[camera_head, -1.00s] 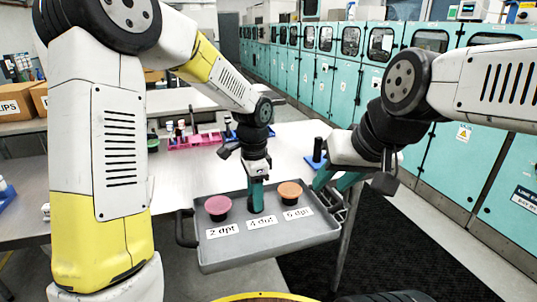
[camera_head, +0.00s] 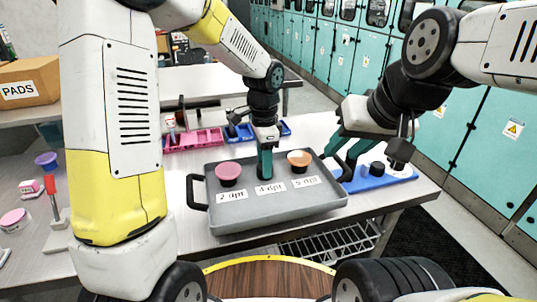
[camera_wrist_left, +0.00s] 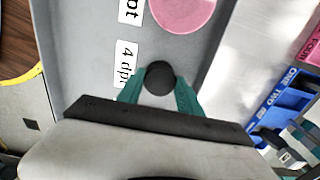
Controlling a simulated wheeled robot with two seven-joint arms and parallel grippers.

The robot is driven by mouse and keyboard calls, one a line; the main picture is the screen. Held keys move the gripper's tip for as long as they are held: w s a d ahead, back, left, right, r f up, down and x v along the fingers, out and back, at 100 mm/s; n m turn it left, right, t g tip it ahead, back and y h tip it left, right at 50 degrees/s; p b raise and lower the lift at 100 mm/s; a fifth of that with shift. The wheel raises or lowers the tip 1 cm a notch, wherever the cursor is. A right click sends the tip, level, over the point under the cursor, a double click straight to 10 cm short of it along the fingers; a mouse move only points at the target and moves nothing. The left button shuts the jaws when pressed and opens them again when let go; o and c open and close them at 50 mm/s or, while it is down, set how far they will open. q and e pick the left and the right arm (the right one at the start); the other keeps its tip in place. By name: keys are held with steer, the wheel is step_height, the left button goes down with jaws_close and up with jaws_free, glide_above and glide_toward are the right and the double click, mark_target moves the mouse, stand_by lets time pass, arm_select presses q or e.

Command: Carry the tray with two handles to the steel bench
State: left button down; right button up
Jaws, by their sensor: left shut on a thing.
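The grey tray (camera_head: 285,208) shows over the front of the steel bench (camera_head: 395,207); I cannot tell whether it touches the top. Its dark left handle (camera_head: 197,192) is clear, and its right handle is hidden. The tray bears a pink-topped cup (camera_head: 228,171), an orange-topped cup (camera_head: 299,158) and labels "2 dpt", "4 dpt" and "5 dpt" or similar. My left gripper (camera_head: 265,163) is shut on a black round piece (camera_wrist_left: 160,78) behind the "4 dpt" label. My right gripper (camera_head: 342,150) has its fingers apart by the tray's right edge, seemingly empty.
A blue holder (camera_head: 403,173) with a black cylinder (camera_head: 376,168) lies close right of the tray. Pink bins (camera_head: 193,140) and blue bins (camera_head: 238,132) stand behind. A purple cup (camera_head: 46,160) and a red-topped tool (camera_head: 50,186) are at left. Teal cabinets (camera_head: 345,60) line the back.

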arm_select(q)
steer(key=w+a, duration=0.1)
steer(key=a, duration=0.3)
steer(key=w+a+f, duration=0.1)
steer(key=w+a, duration=0.1)
steer(key=a, duration=0.3)
steer(key=w+a, duration=0.2)
steer(key=a, duration=0.3)
steer(key=shift+w+f, duration=0.15)
steer(key=shift+w+a+f, duration=0.1)
steer(key=shift+a+f, duration=0.05)
steer(key=shift+f, duration=0.75)
steer(key=shift+a+f, duration=0.15)
steer(key=shift+f, duration=0.7)
steer(key=shift+f, duration=0.1)
steer(key=c, duration=0.8)
jaws_free()
steer(key=shift+f, duration=0.1)
